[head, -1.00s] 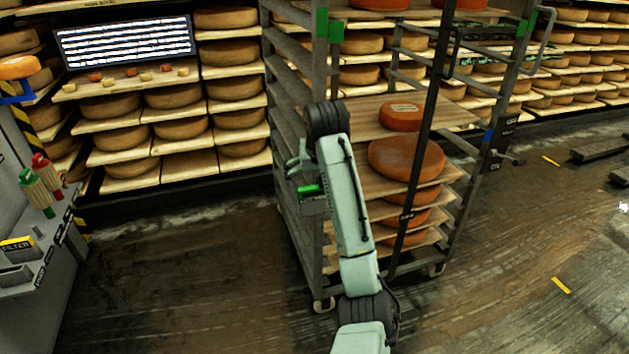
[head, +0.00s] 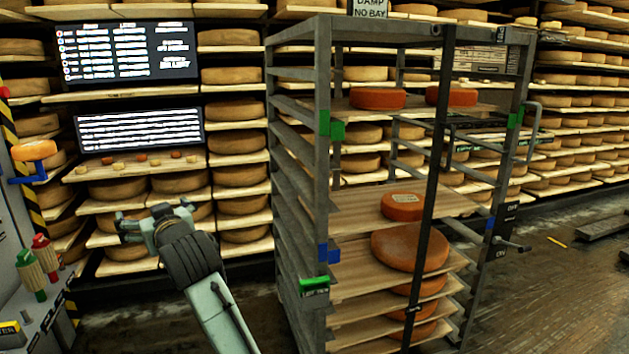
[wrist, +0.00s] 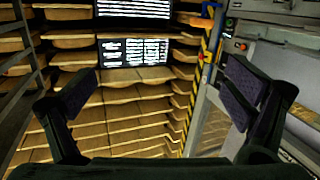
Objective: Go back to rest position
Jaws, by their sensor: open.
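My gripper (head: 158,222) is open and empty in the head view, at the end of my pale green arm. It is in front of the lower left wall shelves, left of the grey rack cart, and apart from both. In the wrist view my gripper (wrist: 158,98) shows its two dark fingers spread wide with nothing between them. Beyond the fingers are the wall shelves and dark screens with white text.
The rack cart (head: 316,160) stands right of my arm with several boards and orange cheese wheels (head: 408,247). Wall shelves (head: 238,190) hold several wheels. A grey machine (head: 30,300) with red and green handles stands at the left. Floor is free at the right (head: 540,290).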

